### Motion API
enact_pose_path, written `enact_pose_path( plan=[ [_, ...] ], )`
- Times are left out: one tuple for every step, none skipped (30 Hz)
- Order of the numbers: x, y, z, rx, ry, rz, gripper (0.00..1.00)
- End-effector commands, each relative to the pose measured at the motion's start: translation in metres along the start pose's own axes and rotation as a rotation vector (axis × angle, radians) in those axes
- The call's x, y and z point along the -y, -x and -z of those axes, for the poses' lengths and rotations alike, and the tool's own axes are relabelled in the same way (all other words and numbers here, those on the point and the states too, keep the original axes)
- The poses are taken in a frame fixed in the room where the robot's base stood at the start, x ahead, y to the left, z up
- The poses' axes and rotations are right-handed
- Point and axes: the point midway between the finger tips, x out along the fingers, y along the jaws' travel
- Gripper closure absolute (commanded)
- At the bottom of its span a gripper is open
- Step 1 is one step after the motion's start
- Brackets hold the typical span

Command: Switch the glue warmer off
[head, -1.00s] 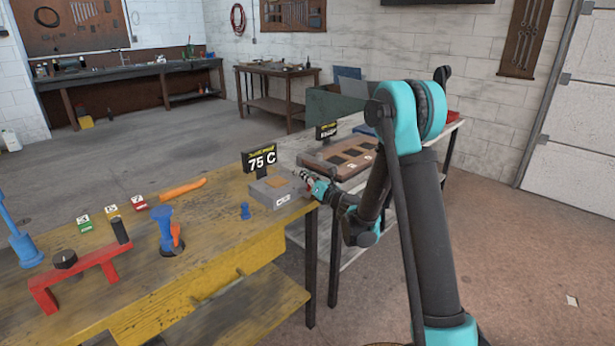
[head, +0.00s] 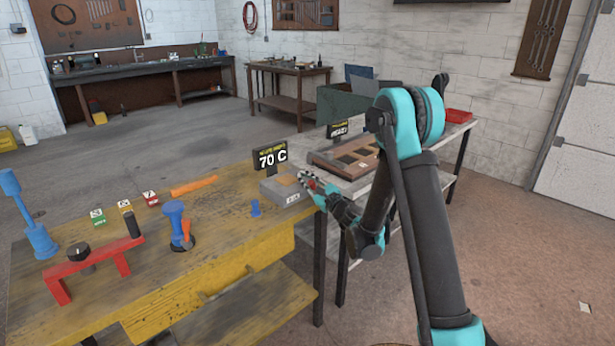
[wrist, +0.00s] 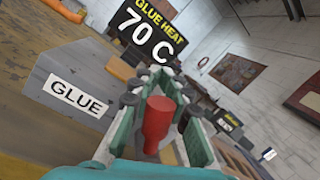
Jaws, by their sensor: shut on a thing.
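The glue warmer (head: 285,192) is a grey box at the right end of the yellow bench. In the wrist view its side (wrist: 75,90) carries a white GLUE label. A black display (head: 269,159) behind it reads 70 C; in the wrist view the display (wrist: 148,35) reads GLUE HEAT 70 C. My gripper (head: 309,181) is at the warmer's right side. In the wrist view my gripper (wrist: 160,95) is shut on a red knob (wrist: 157,118), which shows between the two fingers. Where the knob joins the warmer is hidden.
A second bench with a wooden tray (head: 342,157) stands behind my arm.

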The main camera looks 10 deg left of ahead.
Motion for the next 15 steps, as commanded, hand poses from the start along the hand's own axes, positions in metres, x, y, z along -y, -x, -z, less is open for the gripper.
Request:
enact_pose_path(
  plan=[
    [-0.002,0.001,0.000,0.004,0.028,-0.004,1.00],
    [-0.003,0.001,0.000,0.007,0.045,-0.006,1.00],
    [-0.005,0.001,0.000,0.010,0.067,-0.009,1.00],
    [-0.006,0.001,-0.001,0.013,0.081,-0.011,1.00],
    [-0.007,0.002,-0.001,0.016,0.096,-0.013,1.00],
    [-0.008,0.002,-0.001,0.018,0.112,-0.016,1.00],
    [-0.009,0.002,-0.001,0.020,0.124,-0.017,1.00],
    [-0.009,0.002,-0.001,0.022,0.134,-0.018,1.00],
    [-0.010,0.002,0.000,0.024,0.146,-0.020,1.00],
    [-0.010,0.002,0.000,0.025,0.155,-0.021,1.00],
    [-0.011,0.002,0.000,0.026,0.162,-0.022,1.00],
    [-0.011,0.002,0.000,0.027,0.169,-0.023,1.00],
    [-0.012,0.002,0.000,0.027,0.174,-0.023,1.00],
    [-0.012,0.002,0.000,0.028,0.178,-0.024,1.00],
    [-0.012,0.002,0.000,0.029,0.183,-0.025,1.00]
  ],
)
